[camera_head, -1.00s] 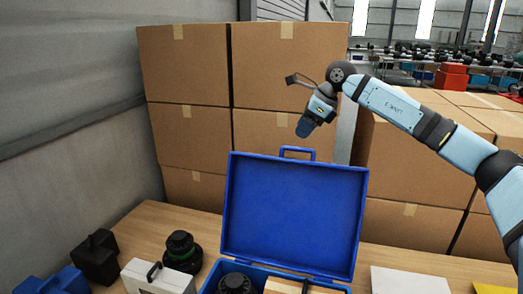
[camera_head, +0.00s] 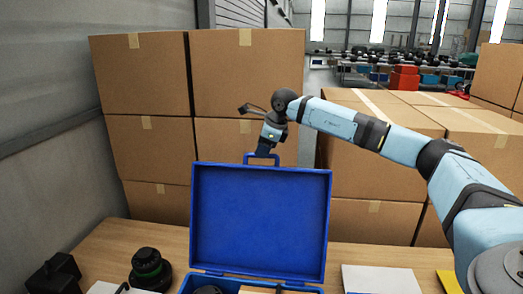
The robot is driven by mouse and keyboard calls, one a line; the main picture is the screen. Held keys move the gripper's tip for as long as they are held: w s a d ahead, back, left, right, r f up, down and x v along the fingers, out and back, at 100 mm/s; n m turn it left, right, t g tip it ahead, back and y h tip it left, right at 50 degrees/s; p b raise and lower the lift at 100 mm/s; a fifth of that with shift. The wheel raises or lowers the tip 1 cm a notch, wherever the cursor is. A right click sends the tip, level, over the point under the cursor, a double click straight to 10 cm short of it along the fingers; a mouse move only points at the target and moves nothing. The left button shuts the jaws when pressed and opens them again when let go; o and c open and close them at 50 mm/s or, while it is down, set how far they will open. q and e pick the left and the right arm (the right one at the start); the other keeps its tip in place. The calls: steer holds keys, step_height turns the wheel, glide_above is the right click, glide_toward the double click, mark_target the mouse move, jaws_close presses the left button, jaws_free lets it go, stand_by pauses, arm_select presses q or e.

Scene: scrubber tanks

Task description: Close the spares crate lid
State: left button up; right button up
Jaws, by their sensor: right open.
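The blue spares crate lid (camera_head: 260,222) stands upright, open, with its inside facing me and a handle (camera_head: 262,157) on its top edge. The crate body (camera_head: 255,287) shows only at the bottom edge, with a dark round part and a tan piece inside. My right gripper (camera_head: 263,152) is at the lid's handle, pointing down from above and behind it. Its fingers overlap the handle in the picture; I cannot tell whether they touch it. My left gripper is not in view.
The crate stands on a wooden table (camera_head: 110,245). Stacked cardboard boxes (camera_head: 150,150) rise behind.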

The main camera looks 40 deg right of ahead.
steer(key=shift+x, duration=0.85)
steer(key=shift+c, duration=0.3)
jaws_close()
